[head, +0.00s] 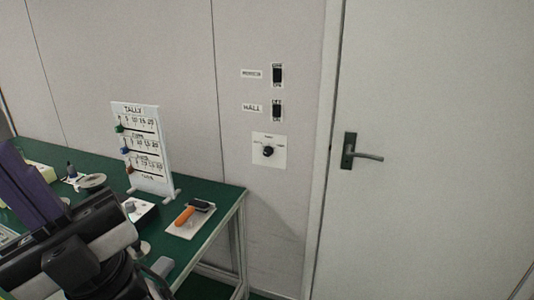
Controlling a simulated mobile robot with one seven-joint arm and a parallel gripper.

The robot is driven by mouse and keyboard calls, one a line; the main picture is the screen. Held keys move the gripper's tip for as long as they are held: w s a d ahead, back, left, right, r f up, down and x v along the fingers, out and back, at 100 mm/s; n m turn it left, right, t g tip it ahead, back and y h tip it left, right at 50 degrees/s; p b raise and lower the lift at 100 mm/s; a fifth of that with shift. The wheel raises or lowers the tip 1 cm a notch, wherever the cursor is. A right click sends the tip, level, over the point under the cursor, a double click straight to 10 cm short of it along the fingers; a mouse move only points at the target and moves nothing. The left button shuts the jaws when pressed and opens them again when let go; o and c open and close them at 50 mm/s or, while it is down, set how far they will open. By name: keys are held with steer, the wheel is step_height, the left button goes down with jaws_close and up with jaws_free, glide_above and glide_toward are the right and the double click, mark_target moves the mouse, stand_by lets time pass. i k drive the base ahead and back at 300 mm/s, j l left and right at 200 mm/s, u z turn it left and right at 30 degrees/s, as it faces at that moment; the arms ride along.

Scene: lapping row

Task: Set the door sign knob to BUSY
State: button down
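A black round knob (268,151) sits on a square white plate (281,161) on the wall, left of the door. Small labels stand around the knob, too small to read, and I cannot tell which one it points at. Parts of my own arm fill the lower left of the head view. My gripper's fingers do not show, and nothing of mine touches the knob.
Two black wall switches (277,75) (277,110) sit above the plate; one is labelled HALL. A door with a lever handle (366,156) is at right. A green table (232,199) holds a tally board (149,150) and an orange-handled tool (185,216).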

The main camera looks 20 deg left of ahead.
mark_target(268, 151)
steer(key=i+j, duration=0.95)
steer(key=i, duration=0.1)
